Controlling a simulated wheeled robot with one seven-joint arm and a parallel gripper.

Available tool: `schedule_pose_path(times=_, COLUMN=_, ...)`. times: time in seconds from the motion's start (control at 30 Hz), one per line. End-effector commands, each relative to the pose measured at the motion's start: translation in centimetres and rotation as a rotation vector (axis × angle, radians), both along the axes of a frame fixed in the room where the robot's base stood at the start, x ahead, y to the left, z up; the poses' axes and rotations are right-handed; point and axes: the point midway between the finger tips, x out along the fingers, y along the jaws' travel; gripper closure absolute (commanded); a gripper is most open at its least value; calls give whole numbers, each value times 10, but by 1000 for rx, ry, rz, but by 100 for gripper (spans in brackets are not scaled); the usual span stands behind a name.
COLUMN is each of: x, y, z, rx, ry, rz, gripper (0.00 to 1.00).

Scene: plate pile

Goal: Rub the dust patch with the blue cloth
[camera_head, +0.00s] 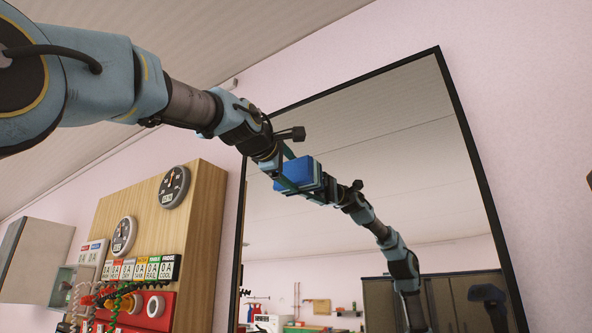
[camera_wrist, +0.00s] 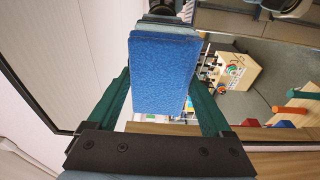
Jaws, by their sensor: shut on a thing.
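The blue cloth (camera_head: 293,172) looks like a thick blue pad in the head view. It also shows in the wrist view (camera_wrist: 164,75), between two green fingers. My gripper (camera_head: 284,168) is shut on the cloth and holds it up at the large mirror (camera_head: 400,120), towards its upper left. The cloth is at or very close to the glass; I cannot tell if it touches. The gripper's reflection overlaps it. I cannot make out a dust patch; it may be hidden behind the cloth or too faint.
The mirror has a thin black frame (camera_head: 463,120) and reflects my arm and the room. A wooden panel (camera_head: 212,215) with dials (camera_head: 174,187), coloured labels and a red unit (camera_head: 135,310) stands left of it. A grey cabinet (camera_head: 32,262) hangs further left. The pink wall right of the mirror is mostly bare.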

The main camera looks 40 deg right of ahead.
Motion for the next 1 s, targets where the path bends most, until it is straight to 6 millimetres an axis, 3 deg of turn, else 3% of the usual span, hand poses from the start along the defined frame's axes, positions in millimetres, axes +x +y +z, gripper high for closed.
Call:
schedule_pose_path(times=0.27, x=0, y=2, z=-1, rx=0, ry=1, rz=1, gripper=61)
schedule_pose_path(times=0.8, x=-13, y=50, z=-1, rx=-3, ry=0, rz=1, gripper=61)
schedule_pose_path(times=1.0, x=-16, y=59, z=1, rx=-3, ry=-1, rz=0, gripper=61)
